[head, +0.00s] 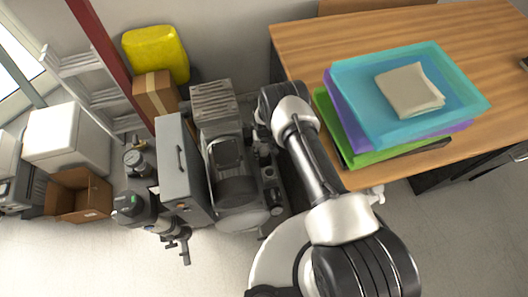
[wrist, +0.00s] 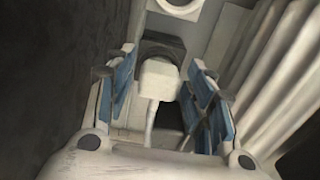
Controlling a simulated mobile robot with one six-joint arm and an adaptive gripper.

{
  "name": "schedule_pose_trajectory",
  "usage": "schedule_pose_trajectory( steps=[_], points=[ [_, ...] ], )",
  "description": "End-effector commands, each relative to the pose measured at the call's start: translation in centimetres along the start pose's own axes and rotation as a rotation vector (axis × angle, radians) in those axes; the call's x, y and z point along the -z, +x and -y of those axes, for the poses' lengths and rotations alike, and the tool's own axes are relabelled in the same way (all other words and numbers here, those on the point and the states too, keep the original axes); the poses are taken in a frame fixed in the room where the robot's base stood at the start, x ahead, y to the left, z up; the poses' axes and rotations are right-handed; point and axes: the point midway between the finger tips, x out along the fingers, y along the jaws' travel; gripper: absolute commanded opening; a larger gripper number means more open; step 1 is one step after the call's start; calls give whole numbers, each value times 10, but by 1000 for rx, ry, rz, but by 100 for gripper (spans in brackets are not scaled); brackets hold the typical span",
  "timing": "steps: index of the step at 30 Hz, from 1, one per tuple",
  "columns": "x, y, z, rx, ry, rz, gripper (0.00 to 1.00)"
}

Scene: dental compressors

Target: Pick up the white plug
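The white plug (wrist: 158,78) shows in the wrist view as a small pale block with a thin white cable or stem running down from it. My gripper (wrist: 164,88) is open, with a blue-padded finger on each side of the plug. Gaps show between the plug and the pads, though I cannot tell how deep the plug sits between them. A dark round part lies behind the plug. In the head view my arm reaches down beside the grey compressor (head: 232,178), and I cannot make out the plug or my fingertips there.
A wooden table (head: 300,45) with stacked coloured trays (head: 360,115) stands to the right of my arm. A grey cabinet (head: 178,160), a cardboard box (head: 95,205) and a yellow container (head: 155,52) stand to the left. Open floor lies in front.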

Motion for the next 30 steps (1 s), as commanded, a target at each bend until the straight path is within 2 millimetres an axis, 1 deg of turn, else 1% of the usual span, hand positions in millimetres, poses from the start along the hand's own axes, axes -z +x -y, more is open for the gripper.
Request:
schedule_pose_trajectory(
  steps=[1, 2, 16, 25, 30],
  points=[
    [0, 0, 0, 0, 0, 0, 43],
    [0, 0, 0, 0, 0, 0, 41],
    [0, 0, 0, 0, 0, 0, 10],
    [0, -3, 0, 0, 0, -1, 9],
    [1, -18, 0, 0, 0, -2, 9]
  ],
)
